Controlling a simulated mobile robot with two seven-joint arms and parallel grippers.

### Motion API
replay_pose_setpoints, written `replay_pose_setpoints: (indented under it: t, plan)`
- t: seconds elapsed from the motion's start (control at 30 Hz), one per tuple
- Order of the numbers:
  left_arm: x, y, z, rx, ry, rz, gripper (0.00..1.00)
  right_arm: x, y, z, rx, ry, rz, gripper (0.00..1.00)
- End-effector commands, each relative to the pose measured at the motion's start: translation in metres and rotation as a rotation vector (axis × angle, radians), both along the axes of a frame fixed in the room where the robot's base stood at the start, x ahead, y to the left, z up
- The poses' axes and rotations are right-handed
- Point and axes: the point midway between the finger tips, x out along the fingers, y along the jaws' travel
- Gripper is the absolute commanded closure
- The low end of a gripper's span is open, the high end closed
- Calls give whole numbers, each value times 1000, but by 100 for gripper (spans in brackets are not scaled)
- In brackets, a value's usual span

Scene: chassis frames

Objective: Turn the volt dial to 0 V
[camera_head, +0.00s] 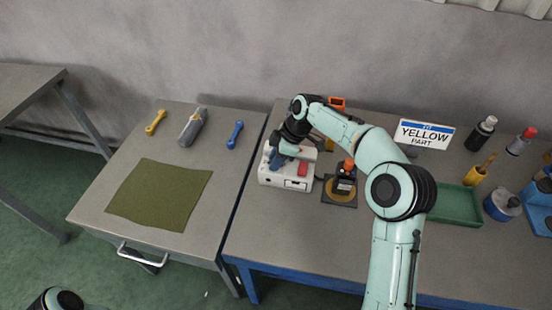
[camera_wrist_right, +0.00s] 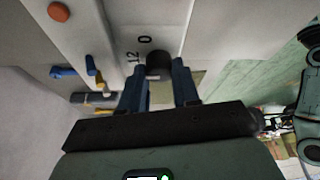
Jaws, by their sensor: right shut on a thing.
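The volt dial (camera_wrist_right: 159,62) is a dark round knob on a pale panel, seen in the wrist view. The marks "0" and "12" are printed beside it. My right gripper (camera_wrist_right: 160,84) has its two blue fingers on either side of the dial, shut on it. In the head view, the white box (camera_head: 271,179) stands on the right-hand table, with my right gripper (camera_head: 279,158) over its left part. The dial is hidden there by the gripper. Which mark the dial points to cannot be told. My left gripper is not in view; only part of my left arm shows at bottom left.
A dark device with an orange top (camera_head: 343,182) stands just right of the box. Farther right are a green tray (camera_head: 456,206), a "YELLOW PART" sign (camera_head: 424,134) and several bottles. The left table holds a green mat (camera_head: 160,194) and several tools.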

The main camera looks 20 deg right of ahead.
Motion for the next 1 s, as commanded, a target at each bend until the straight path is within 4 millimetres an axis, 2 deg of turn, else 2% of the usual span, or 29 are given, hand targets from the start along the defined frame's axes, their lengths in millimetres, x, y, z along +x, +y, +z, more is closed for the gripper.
replay_pose_setpoints:
  t: [0.27,0.5,1.0]
  plan:
    - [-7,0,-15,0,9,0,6,-2,1,-2,-2,-2,-164,100]
    - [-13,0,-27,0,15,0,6,-3,2,-2,-1,-2,-385,100]
    - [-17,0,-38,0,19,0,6,-4,4,-1,-2,-2,-818,100]
